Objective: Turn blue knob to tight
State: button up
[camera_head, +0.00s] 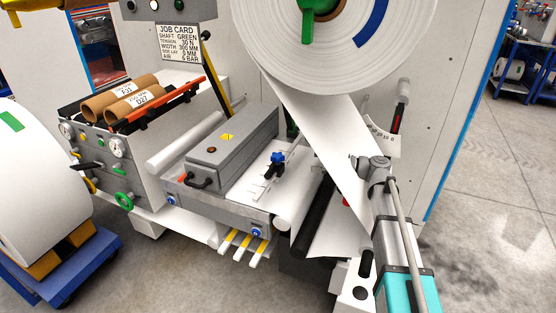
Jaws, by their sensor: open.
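A blue knob (277,157) with several lobes sits on a black clamp (274,171) on the white web table, right of the grey box. Two round blue knobs are on the table's front face, one at the left (170,201) and one at the right (256,232). No "tight" mark can be read near any of them, and I cannot tell how far any is turned.
A large white roll (335,40) hangs above, its web (325,145) running down right of the clamp. A grey box (231,147) with a black handle stands left. Yellow-marked pedals (243,243) stick out below.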

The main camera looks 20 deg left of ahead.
aim_at(278, 155)
jog(key=shift+a, duration=0.2)
jog(key=shift+s+a, duration=0.2)
jog(key=shift+a, duration=1.75)
jog(key=shift+s+a, duration=0.2)
jog(key=shift+a, duration=1.7)
jog(key=shift+s+a, duration=0.2)
jog(key=shift+a, duration=1.75)
jog(key=c, duration=1.2)
jog(key=shift+o, duration=0.2)
